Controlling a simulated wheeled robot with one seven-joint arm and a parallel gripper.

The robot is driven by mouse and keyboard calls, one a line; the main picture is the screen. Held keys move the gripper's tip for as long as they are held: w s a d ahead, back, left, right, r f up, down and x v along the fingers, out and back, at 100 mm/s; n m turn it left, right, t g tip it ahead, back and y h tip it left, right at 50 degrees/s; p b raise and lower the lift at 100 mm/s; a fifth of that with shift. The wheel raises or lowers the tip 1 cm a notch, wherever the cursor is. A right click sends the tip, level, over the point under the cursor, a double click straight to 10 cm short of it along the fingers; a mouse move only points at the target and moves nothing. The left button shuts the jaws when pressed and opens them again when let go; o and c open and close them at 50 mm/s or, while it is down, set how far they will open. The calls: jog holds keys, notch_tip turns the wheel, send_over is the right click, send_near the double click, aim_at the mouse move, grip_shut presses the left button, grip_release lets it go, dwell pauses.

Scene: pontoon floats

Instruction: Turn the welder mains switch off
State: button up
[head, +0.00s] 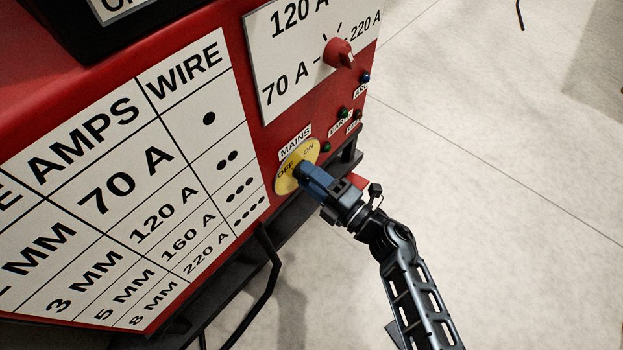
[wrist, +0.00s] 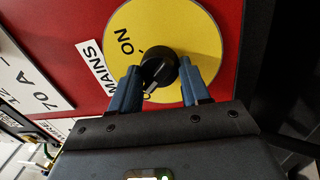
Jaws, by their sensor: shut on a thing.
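The mains switch is a round black knob (wrist: 158,70) on a yellow disc (head: 283,182) at the lower right of the red welder's front panel. The disc reads OFF at left and ON at right in the head view. My gripper (head: 304,172) reaches it from the lower right. In the wrist view, the blue fingers of my gripper (wrist: 160,76) are shut on the knob, one on each side. A pale pointer mark on the knob slants to the lower left, towards a mostly hidden letter below ON. The knob is hidden behind the fingers in the head view.
The red current knob (head: 339,53) sits above on its white dial plate. Small lamps, including a green one (head: 326,147), are just above right of the switch. A dark frame bar (head: 262,247) runs below the panel. The pale floor at right is open.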

jog(key=shift+f+n, duration=0.15)
jog(key=shift+n, duration=0.35)
jog(key=o, duration=1)
jog(key=shift+p+v, duration=1.05)
jog(key=shift+v, duration=2.8)
jog(key=shift+d, duration=0.1)
